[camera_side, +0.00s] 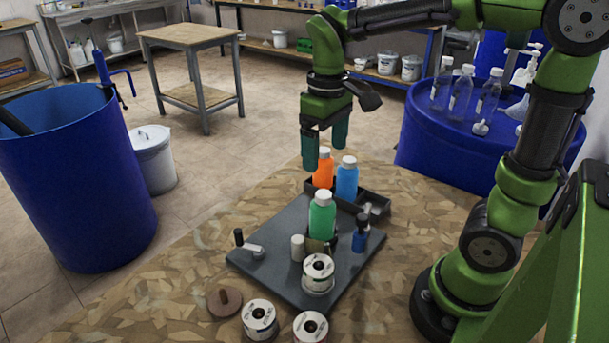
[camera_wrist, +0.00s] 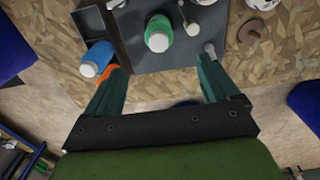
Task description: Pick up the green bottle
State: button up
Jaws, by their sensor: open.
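The green bottle (camera_side: 321,216) with a white cap stands upright on a dark grey board (camera_side: 278,238) on the table. It also shows in the wrist view (camera_wrist: 159,33), seen from above, ahead of my fingers and between their lines. My gripper (camera_side: 326,150) is open and empty. In the side view it hangs above and behind the bottles, higher than the green bottle and apart from it. In the wrist view its two teal fingers (camera_wrist: 160,84) are spread wide. The green bottle's lower part is partly hidden by small items in front.
An orange bottle (camera_side: 323,168) and a blue bottle (camera_side: 347,179) stand close behind the green one, by a dark tray (camera_side: 376,205). A small blue item (camera_side: 360,235), white cylinder (camera_side: 298,247) and spool (camera_side: 318,272) stand around it. More spools (camera_side: 260,318) lie at the front.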

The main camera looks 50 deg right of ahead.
aim_at(323, 206)
notch_tip(323, 206, down, 9)
jog(key=shift+f, duration=0.2)
jog(key=shift+d+f, duration=0.15)
jog(key=shift+f, duration=2.6)
jog(key=shift+w, duration=0.1)
